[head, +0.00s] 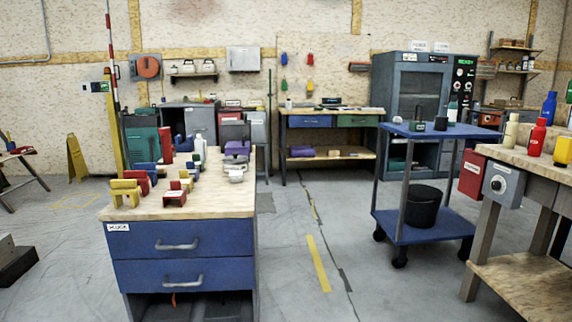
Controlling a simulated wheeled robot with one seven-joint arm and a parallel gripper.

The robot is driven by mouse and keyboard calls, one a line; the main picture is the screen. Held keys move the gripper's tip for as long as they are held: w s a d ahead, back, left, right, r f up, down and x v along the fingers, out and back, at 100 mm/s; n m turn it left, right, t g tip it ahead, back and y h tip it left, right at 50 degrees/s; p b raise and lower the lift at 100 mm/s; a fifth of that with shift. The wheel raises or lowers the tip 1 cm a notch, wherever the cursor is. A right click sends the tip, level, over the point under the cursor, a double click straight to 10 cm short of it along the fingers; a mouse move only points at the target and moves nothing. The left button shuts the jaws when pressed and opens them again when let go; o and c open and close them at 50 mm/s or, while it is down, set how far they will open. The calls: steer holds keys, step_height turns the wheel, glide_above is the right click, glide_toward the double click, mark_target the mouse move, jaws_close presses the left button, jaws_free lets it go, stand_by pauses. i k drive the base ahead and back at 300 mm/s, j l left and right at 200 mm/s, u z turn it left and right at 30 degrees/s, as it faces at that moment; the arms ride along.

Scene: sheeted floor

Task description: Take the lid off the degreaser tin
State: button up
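I cannot pick out the degreaser tin or its lid for sure; no label that I can read names it. Several containers stand on the wooden workbench at the right: a cream bottle (511,131), a red bottle (537,137), a blue bottle (548,108) and a yellow container (563,151) cut by the frame edge. A small dark round container (440,123) stands on the blue trolley's top. My gripper is not in view.
A blue drawer cabinet (180,242) with coloured blocks and parts on top stands at the left front. The blue trolley (397,130) carries a black bucket (424,206) on its lower shelf. The floor (290,250) between cabinet and trolley is clear. A yellow floor sign (76,158) stands at left.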

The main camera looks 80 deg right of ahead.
mark_target(235, 158)
steer(key=z, duration=2.25)
steer(key=i+l, duration=0.3)
steer(key=i, duration=0.15)
steer(key=i+l, duration=0.35)
steer(key=i+j+u, duration=0.05)
steer(key=i, duration=0.05)
